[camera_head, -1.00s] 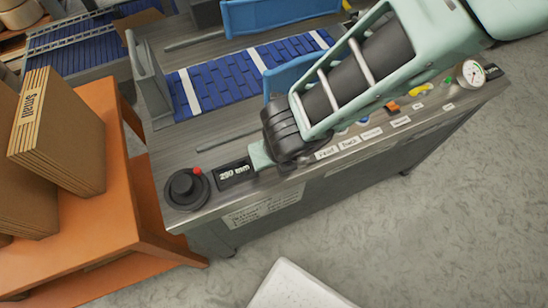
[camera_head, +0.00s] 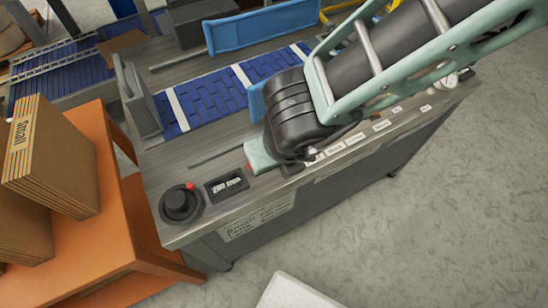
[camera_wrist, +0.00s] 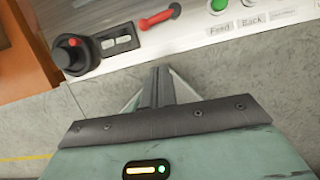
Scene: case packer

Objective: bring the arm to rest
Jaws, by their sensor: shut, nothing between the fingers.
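My arm reaches in from the upper right in the head view, above the front edge of the case packer (camera_head: 215,155). My gripper (camera_head: 262,158) is a pale green tip in that view, over the control strip and to the right of the display (camera_head: 227,185), apart from it. In the wrist view my gripper (camera_wrist: 160,75) is shut, its fingers together and empty, with grey floor behind them. The black knob (camera_wrist: 70,52) and a red lever (camera_wrist: 160,18) lie beyond the fingertips.
An orange table (camera_head: 105,240) with brown "Small" cartons (camera_head: 55,155) stands at the left. The blue belt (camera_head: 225,97) and a blue guide (camera_head: 262,28) lie behind the control strip. A white slab (camera_head: 300,292) is at the bottom. Floor at the right is clear.

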